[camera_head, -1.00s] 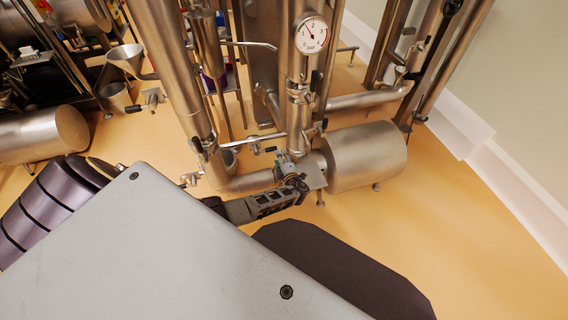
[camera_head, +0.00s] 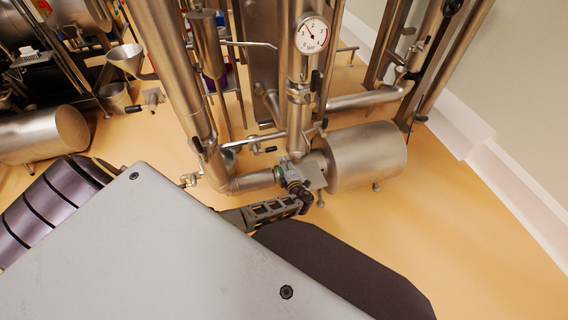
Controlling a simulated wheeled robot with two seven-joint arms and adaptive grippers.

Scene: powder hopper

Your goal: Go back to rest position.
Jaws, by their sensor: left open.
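My left gripper (camera_head: 304,198) is small and dark in the middle of the view, at the end of a slotted dark link of my arm. It is open, with nothing visible between its fingers. It is just below a small metal valve fitting (camera_head: 289,173) at the foot of the upright pipes. I cannot tell whether it touches the fitting. Part of my left arm is hidden behind my large grey body panel. My right gripper is not in view.
A steel cylinder (camera_head: 366,156) lies just right of the gripper. Upright steel pipes (camera_head: 174,70) and a round gauge (camera_head: 311,35) rise behind it. A funnel (camera_head: 127,59) and another cylinder (camera_head: 43,134) are at left. The orange floor (camera_head: 460,240) at right is clear.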

